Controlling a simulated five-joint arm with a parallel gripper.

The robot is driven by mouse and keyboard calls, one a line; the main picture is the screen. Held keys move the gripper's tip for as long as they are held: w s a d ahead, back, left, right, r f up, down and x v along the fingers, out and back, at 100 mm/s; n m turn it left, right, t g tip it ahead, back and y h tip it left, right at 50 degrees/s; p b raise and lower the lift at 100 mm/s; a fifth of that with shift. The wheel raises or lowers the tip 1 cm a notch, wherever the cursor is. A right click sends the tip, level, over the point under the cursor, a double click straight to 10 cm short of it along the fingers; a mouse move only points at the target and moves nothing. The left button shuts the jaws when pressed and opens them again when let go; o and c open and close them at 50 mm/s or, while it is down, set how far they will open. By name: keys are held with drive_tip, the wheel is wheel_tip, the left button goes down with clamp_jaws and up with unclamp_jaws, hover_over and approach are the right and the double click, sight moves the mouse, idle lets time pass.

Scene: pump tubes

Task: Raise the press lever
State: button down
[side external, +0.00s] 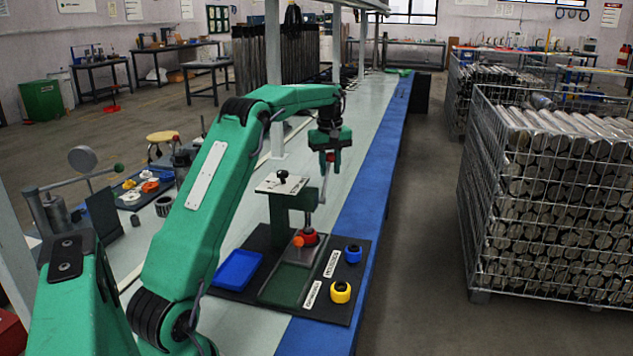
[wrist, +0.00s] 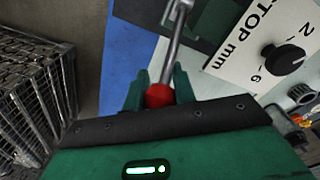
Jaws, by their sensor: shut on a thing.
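The press (side external: 290,212) stands on a black board on the bench, a green column under a white top plate (side external: 272,186) with a black knob. Its lever (side external: 323,190) is a thin metal rod pointing steeply up, with a red knob at its end. In the wrist view the lever rod (wrist: 174,48) runs up from the red knob (wrist: 158,96), which sits between the green fingers. My gripper (side external: 330,164) is shut on this knob, above and right of the press plate; it also shows in the wrist view (wrist: 160,84). The fingers partly hide the knob.
The black board (side external: 366,258) also carries a blue tray (side external: 237,270), a green plate (side external: 287,284), a blue ring (side external: 352,254) and a yellow ring (side external: 341,292). A red collar (side external: 309,237) sits under the press. A wire cage of metal tubes (side external: 550,190) stands off the bench at right.

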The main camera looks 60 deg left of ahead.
drive_tip(key=shift+s+d+r+t+y, duration=0.6)
drive_tip(key=shift+s+r+t, duration=0.1)
drive_tip(key=shift+t, duration=0.2)
drive_tip(key=c, duration=1.1)
unclamp_jaws()
drive_tip(key=shift+c, duration=0.2)
drive_tip(key=shift+w, duration=0.1)
drive_tip(key=v, duration=0.8)
